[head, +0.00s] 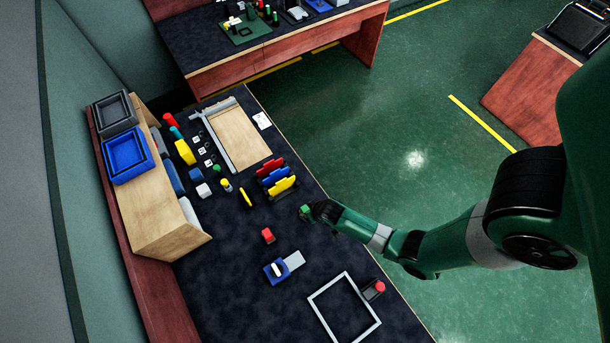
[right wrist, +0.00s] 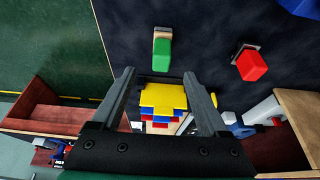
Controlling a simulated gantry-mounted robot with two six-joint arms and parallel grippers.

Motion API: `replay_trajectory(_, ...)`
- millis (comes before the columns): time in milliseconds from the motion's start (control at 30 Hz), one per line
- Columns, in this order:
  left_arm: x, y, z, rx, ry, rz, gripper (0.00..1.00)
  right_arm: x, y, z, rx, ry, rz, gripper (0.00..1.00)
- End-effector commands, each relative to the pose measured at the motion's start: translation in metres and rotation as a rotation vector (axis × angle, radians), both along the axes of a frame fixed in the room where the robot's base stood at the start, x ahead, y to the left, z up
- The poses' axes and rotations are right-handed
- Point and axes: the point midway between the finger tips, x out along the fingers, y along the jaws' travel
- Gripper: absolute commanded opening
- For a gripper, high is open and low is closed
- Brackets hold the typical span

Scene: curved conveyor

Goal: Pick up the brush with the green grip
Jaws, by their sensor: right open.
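The brush with the green grip (right wrist: 162,52) lies on the dark tabletop in the right wrist view, with a pale end at its top. It is beyond my fingertips and roughly between their lines, not touched as far as I can see. In the head view a small green piece of it (head: 304,210) shows at the tip of my right arm, which hides the rest. My right gripper (right wrist: 158,77) is open and empty; it also shows in the head view (head: 313,211) over the table's right side. My left gripper is in neither view.
A red-gripped item (head: 268,236), also in the right wrist view (right wrist: 251,65), lies nearby. Yellow, blue and red stepped pieces (head: 278,178) stand close by. A blue block with a grey plate (head: 276,270), a grey frame (head: 344,308) and a wooden shelf (head: 160,205) are around. Dark tabletop is clear between them.

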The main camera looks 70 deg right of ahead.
Motion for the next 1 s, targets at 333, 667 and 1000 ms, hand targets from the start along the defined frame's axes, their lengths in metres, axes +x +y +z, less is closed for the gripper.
replay_trajectory(333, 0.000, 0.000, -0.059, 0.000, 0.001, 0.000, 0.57, 0.016, -0.013, -0.057, 0.000, -0.002, -0.001, 0.78)
replay_trajectory(667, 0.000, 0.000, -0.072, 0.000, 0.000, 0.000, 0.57, 0.025, -0.019, -0.073, 0.000, -0.001, 0.000, 0.78)
replay_trajectory(1000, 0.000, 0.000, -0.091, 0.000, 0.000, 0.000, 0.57, 0.038, -0.029, -0.106, -0.001, -0.002, 0.000, 0.78)
